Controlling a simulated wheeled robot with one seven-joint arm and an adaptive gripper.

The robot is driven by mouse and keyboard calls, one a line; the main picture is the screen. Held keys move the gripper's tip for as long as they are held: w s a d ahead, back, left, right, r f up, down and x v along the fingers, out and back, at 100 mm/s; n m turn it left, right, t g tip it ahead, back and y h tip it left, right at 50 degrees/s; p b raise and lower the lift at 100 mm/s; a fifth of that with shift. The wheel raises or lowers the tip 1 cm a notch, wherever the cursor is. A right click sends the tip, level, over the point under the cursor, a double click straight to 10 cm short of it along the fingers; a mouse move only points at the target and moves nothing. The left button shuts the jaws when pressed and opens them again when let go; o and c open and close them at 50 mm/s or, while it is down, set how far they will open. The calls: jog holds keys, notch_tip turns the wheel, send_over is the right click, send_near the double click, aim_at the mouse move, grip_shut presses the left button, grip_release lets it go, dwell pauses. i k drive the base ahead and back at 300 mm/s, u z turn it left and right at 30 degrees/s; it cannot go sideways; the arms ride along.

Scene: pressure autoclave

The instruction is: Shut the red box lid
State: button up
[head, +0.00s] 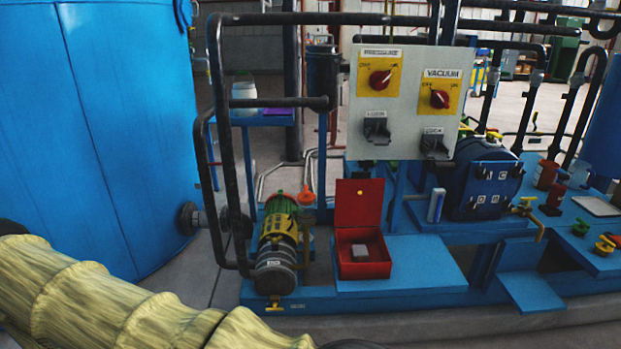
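The red box (364,270) sits on the blue platform, right of the green and yellow pump. A small grey block (360,252) lies inside the box. My arm, in a yellowish ribbed sleeve, reaches across the lower left of the head view. My gripper does not show in this view. The arm is well apart from the box and lid in the picture.
A pump (277,243) stands just left of the box. A grey control panel (408,103) with red knobs hangs above it. Black pipes (216,130) run at the left, beside a large blue tank (95,120). Flat blue platform (425,262) lies clear right of the box.

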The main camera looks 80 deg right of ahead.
aim_at(351, 208)
jog(key=u, duration=0.05)
jog(key=i, duration=1.3)
jog(key=z, duration=2.45)
